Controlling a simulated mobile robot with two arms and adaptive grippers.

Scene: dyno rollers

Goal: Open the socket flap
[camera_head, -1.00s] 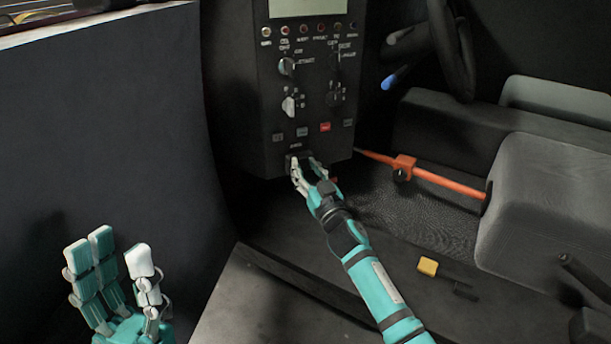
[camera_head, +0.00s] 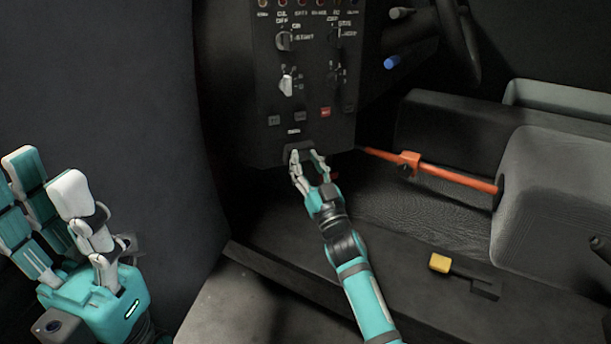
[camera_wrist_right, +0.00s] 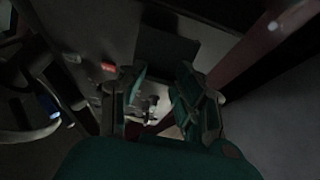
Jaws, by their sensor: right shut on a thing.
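The dark control panel (camera_head: 340,112) stands in the middle of the head view. The small dark socket flap (camera_head: 297,148) is at its lower edge, below a small white label, and is partly hidden by my fingers. My right gripper (camera_head: 306,157) is at the flap, shut on it. How far the flap stands open cannot be told. In the wrist view the fingers of my right gripper (camera_wrist_right: 163,84) show from behind, in dim light. My left gripper (camera_head: 45,172) is open and empty at the lower left, away from the panel.
Knobs and coloured buttons sit on the panel above the flap. An orange bar (camera_head: 450,178) runs from beside the panel to a grey seat (camera_head: 550,200) at the right. A yellow block (camera_head: 440,263) lies on the dark ledge. A dark wall (camera_head: 110,90) fills the left.

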